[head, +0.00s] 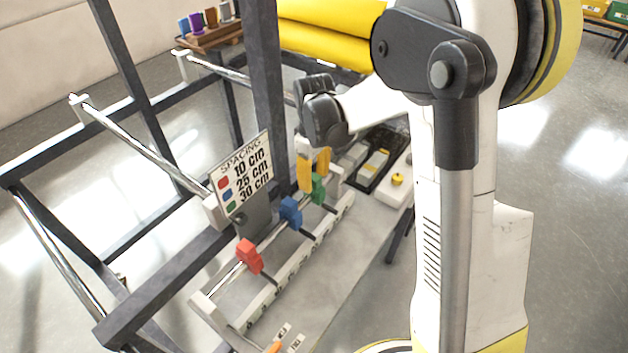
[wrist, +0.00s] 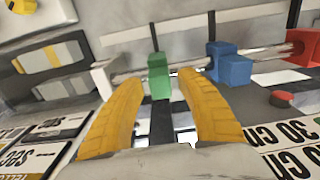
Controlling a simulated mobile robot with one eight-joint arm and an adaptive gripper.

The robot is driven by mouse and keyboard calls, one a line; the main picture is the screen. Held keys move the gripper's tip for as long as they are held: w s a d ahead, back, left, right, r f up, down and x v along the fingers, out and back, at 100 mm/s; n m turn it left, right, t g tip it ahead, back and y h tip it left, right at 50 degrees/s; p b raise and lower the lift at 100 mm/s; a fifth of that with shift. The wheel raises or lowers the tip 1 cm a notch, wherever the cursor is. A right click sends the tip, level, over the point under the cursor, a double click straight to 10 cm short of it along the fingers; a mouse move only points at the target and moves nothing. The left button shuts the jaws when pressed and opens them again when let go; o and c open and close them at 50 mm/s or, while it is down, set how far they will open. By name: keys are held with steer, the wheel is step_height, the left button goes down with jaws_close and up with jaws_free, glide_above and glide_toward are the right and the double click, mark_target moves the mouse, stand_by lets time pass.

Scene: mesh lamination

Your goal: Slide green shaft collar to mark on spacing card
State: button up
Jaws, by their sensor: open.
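The green shaft collar (head: 318,188) sits on a metal rod toward its far end. In the wrist view the green collar (wrist: 159,76) lies between and just beyond the tips of my gripper (wrist: 154,78). My gripper (head: 314,160) is open, its yellow fingers pointing at the collar; I cannot tell whether they touch it. The blue collar (head: 290,211) and the red collar (head: 249,256) sit nearer on the same rod. The spacing card (head: 241,174) stands upright beside the rod and lists red 10 cm, blue 25 cm and green 30 cm.
A light ruled rail (head: 292,266) with dark marks runs alongside the rod. A dark tray (head: 377,160) with grey and yellow items and a white box with a yellow button (head: 397,180) lie beyond. A dark upright post (head: 268,90) stands close to my gripper.

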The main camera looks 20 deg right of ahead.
jaws_close()
steer(key=shift+s+a, duration=0.5)
steer(key=shift+a, duration=0.15)
steer(key=shift+s+a, duration=0.45)
steer(key=shift+a, duration=0.2)
steer(key=shift+w+d, duration=0.1)
steer(key=shift+d, duration=0.05)
jaws_free()
